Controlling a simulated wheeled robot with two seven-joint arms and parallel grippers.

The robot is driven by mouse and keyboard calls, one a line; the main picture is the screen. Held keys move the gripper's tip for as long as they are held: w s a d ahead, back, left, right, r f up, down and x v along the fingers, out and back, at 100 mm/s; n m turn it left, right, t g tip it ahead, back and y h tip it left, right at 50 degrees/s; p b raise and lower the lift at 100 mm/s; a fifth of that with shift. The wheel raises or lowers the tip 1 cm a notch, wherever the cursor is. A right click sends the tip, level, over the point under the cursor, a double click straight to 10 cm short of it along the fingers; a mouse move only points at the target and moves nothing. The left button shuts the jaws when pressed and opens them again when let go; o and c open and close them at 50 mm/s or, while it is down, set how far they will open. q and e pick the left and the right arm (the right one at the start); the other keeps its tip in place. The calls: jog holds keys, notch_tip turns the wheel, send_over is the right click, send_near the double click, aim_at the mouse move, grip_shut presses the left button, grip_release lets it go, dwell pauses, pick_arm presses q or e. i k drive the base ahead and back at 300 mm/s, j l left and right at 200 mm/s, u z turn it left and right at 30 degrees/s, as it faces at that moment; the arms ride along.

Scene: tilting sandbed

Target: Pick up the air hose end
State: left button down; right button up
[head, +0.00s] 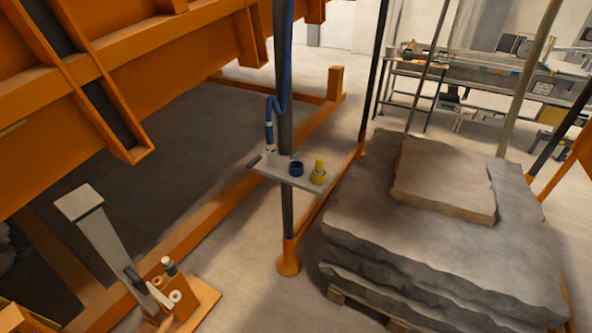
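A blue air hose (285,70) runs down along a dark upright post and bends over in a loop to the left. Its end (270,147), with a pale lower part, hangs upright at the left part of a small grey shelf (286,181) on the post. I cannot tell whether the end rests on the shelf or sits in a holder. A blue round cup or ring (296,169) and a yellow object with a narrow top (318,173) stand on the shelf to its right. Neither of my grippers is in view.
A large orange frame (170,50) fills the upper left. Stacked stone slabs (430,240) on a wooden pallet stand right of the post. A pale stand (105,235) is at the lower left. A workbench (480,75) is behind. Floor (265,225) before the shelf is clear.

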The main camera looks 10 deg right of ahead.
aim_at(269, 142)
jog(key=i, duration=1.2)
